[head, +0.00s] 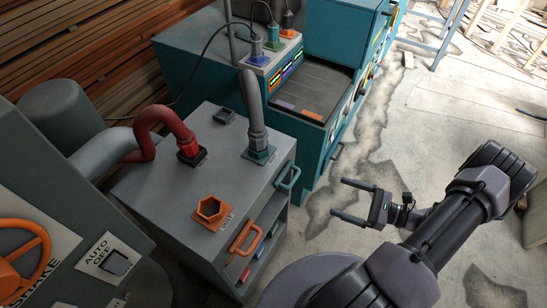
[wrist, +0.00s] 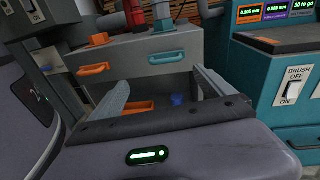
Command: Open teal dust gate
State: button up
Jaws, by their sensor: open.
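The teal dust gate's handle (head: 288,177) is a teal bar pull on the front face of a grey cabinet (head: 190,225), near its far end. The same teal handle (wrist: 165,58) shows in the wrist view, ahead of and between my fingers. Above it, a grey hose stands in a teal collar (head: 258,153) on the cabinet top. My gripper (head: 337,198) is open and empty. Its fingers point at the cabinet front, apart from the handle, with a gap of bare floor between in the head view. Whether the gate itself is open cannot be told.
An orange handle (head: 244,236) sits beside the teal one, under an empty orange port (head: 211,208). A red hose (head: 165,125) plugs into a black collar. Open shelves with coloured items lie below the handles. A teal machine (head: 325,90) adjoins the cabinet's far side.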

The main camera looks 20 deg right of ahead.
jog(key=f+m+t, duration=0.1)
jog(key=f, duration=0.1)
jog(key=h+b, duration=0.1)
jog(key=b, duration=0.2)
send_near(295, 178)
jog(key=shift+m+t, duration=0.3)
jog(key=x, duration=0.6)
jog(key=f+x, duration=0.1)
jog(key=x, duration=0.3)
jog(key=shift+a, duration=0.1)
